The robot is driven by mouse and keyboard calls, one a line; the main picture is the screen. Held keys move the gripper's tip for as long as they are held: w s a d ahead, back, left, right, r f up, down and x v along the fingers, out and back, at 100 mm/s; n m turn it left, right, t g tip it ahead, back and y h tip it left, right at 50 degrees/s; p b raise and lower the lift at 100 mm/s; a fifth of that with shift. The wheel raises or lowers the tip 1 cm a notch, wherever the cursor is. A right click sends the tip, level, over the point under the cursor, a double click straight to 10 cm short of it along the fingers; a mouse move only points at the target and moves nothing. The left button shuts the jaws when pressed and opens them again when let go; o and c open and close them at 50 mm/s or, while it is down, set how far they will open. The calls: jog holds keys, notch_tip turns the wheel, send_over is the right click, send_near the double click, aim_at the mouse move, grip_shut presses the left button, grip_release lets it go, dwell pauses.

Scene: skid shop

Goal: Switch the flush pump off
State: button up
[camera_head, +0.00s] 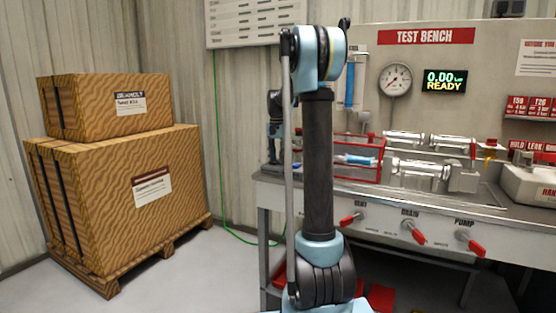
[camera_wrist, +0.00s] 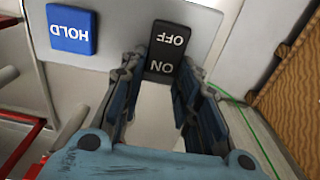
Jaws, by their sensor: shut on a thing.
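A black rocker switch (camera_wrist: 168,50) marked OFF and ON shows in the wrist view, its lettering upside down. OFF is at the far end and ON is nearer my palm. My gripper (camera_wrist: 165,78) has its two fingers on either side of the switch, shut on it. I cannot tell which half of the rocker is pressed in. In the head view my arm stands in front of the test bench's left end and hides the switch; part of my wrist shows beside the arm.
A blue HOLD button (camera_wrist: 72,28) sits beside the switch. The test bench (camera_head: 430,60) carries a gauge, a display reading 0.00 READY (camera_head: 444,82) and red-handled valves marked VENT, DRAIN and PUMP (camera_head: 470,242). Strapped crates (camera_head: 120,180) stand on a pallet at left.

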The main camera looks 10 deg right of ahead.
aim_at(273, 162)
jog(key=shift+s+a+r+t+h, duration=0.15)
jog(key=shift+t+h, duration=0.3)
jog(key=shift+t, duration=0.15)
jog(key=shift+s+a+r+t+h, duration=0.1)
jog(key=shift+s+t+h, duration=0.05)
jog(key=shift+t+h, duration=0.4)
jog(key=o, duration=1.1)
jog(key=shift+c, duration=0.2)
jog(key=shift+r, duration=0.15)
jog(key=v, duration=1.1)
jog(key=shift+r, duration=0.3)
jog(key=shift+s, duration=0.15)
